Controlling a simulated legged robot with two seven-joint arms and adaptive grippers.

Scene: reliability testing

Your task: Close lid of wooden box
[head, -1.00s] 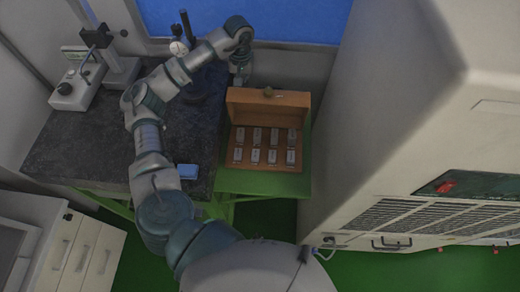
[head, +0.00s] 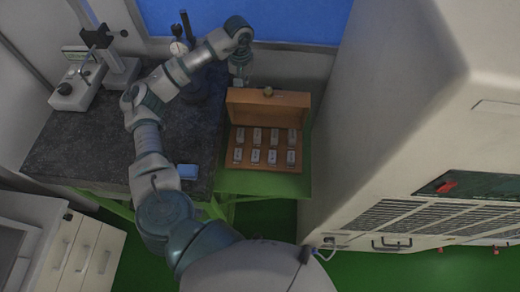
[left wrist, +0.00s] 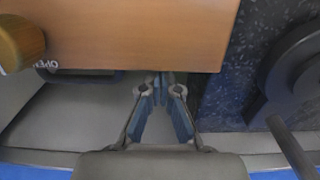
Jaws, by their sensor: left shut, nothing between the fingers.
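The wooden box (head: 266,148) stands on a green surface at the middle of the head view. Its lid (head: 267,104) is up at the back, with a round knob (head: 268,91) on its top edge. Several pale labelled items lie in rows inside. My left gripper (head: 240,80) is behind the lid's left end, pointing down. In the left wrist view the gripper (left wrist: 166,80) is shut and empty, its tips by the edge of the wooden lid (left wrist: 130,35). Whether they touch is unclear. The knob shows at the left wrist view's left edge (left wrist: 20,43). My right gripper is not in view.
A dark worktop (head: 85,150) lies left of the box, with a blue object (head: 187,171) near its front edge and a microscope-like device (head: 95,70) at the back left. A large pale cabinet (head: 400,120) stands close on the right.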

